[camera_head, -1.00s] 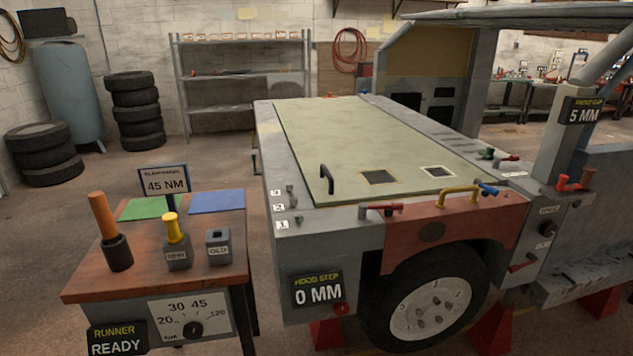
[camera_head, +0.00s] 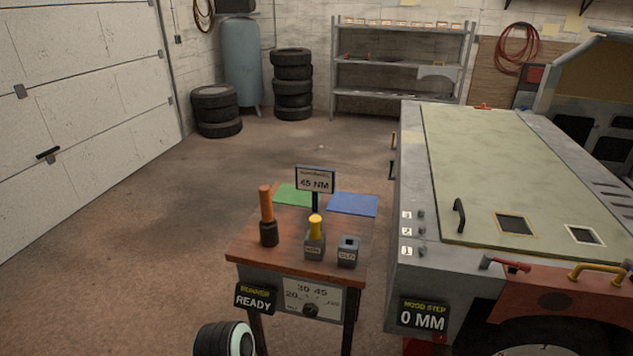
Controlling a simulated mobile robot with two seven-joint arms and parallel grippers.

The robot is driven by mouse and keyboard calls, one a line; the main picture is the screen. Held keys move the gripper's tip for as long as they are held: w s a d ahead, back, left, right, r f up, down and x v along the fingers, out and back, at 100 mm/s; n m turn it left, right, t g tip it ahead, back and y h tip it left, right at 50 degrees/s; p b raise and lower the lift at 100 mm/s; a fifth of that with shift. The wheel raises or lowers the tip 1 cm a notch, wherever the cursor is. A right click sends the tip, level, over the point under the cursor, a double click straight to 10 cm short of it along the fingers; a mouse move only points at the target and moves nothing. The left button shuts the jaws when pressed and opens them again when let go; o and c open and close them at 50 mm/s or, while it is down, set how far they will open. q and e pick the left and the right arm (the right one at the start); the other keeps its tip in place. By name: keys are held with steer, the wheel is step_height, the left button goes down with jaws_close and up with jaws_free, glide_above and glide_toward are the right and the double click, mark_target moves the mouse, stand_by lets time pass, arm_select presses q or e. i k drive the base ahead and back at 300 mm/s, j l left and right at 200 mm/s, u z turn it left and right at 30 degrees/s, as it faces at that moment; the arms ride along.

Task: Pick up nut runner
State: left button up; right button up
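The nut runner looks to be the upright tool with an orange handle (camera_head: 266,204) and a dark lower body. It stands at the left of the small wooden-topped bench (camera_head: 246,250), and nothing is touching it. A sign reading RUNNER READY (camera_head: 255,298) hangs on the bench front. A rounded black and white part, which looks like my own arm, shows at the bottom edge, in front of and below the bench. Neither of my grippers is in view.
A yellow-topped piece (camera_head: 315,226) sits in a grey block beside another grey block (camera_head: 348,252). A 45 NM sign (camera_head: 315,180) stands behind, with green (camera_head: 293,194) and blue (camera_head: 353,204) mats. The vehicle (camera_head: 412,285) stands close on the right. The floor left is clear.

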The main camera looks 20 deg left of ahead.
mark_target(266, 202)
steer(key=u, duration=1.25)
